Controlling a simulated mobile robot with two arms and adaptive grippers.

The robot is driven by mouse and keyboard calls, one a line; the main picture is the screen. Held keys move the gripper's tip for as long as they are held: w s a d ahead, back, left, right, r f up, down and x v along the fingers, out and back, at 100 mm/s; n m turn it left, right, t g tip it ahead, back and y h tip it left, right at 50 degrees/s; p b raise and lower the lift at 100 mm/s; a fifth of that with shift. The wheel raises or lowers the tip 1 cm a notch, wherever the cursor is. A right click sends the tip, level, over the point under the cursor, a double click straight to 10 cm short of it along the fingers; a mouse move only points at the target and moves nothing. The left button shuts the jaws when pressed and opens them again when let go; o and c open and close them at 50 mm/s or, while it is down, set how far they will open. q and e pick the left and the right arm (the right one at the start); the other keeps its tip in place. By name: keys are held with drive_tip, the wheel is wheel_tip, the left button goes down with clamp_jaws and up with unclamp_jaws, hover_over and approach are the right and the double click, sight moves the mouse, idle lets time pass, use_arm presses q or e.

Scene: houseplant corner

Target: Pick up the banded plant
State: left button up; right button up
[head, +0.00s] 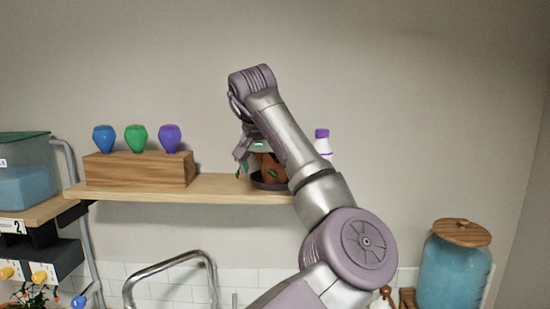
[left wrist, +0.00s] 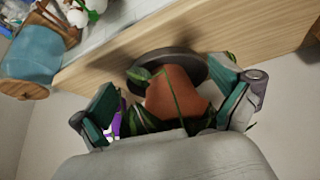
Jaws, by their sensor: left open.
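The plant is in a terracotta pot (left wrist: 178,92) with dark green leaves, and trailing stems cross its side. It sits on a dark round saucer (left wrist: 150,58) on the wooden shelf. In the head view the pot (head: 269,164) and saucer (head: 268,184) are partly hidden behind my left arm. My left gripper (head: 250,152) is at the plant. In the left wrist view its open fingers (left wrist: 168,108) stand on either side of the pot and foliage. I cannot tell whether they touch it. Any band on the pot is not clear. My right gripper is not in view.
A wooden block (head: 140,170) with blue, green and purple bulb-shaped things stands left on the shelf (head: 215,187). A white bottle with a purple cap (head: 322,142) stands just right of my arm. A blue jar (head: 453,270) stands low at the right.

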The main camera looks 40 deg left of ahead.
use_arm(q)
drive_tip(key=shift+w+a, duration=0.35)
drive_tip(key=shift+w, duration=0.25)
drive_tip(key=shift+w+a+r+p, duration=0.2)
drive_tip(key=shift+w+p, duration=0.1)
drive_tip(key=shift+p, duration=0.3)
drive_tip(key=w+p, duration=0.1)
drive_tip(key=w+a+p, duration=0.2)
drive_tip(key=w, duration=0.1)
drive_tip(key=shift+f, duration=0.4)
drive_tip(key=shift+a+f+p, duration=0.1)
drive_tip(key=shift+f+p, duration=0.15)
drive_tip(key=shift+p, duration=0.1)
drive_tip(key=shift+f, duration=0.1)
drive_tip(key=shift+c, duration=0.2)
drive_tip(key=c, duration=1.1)
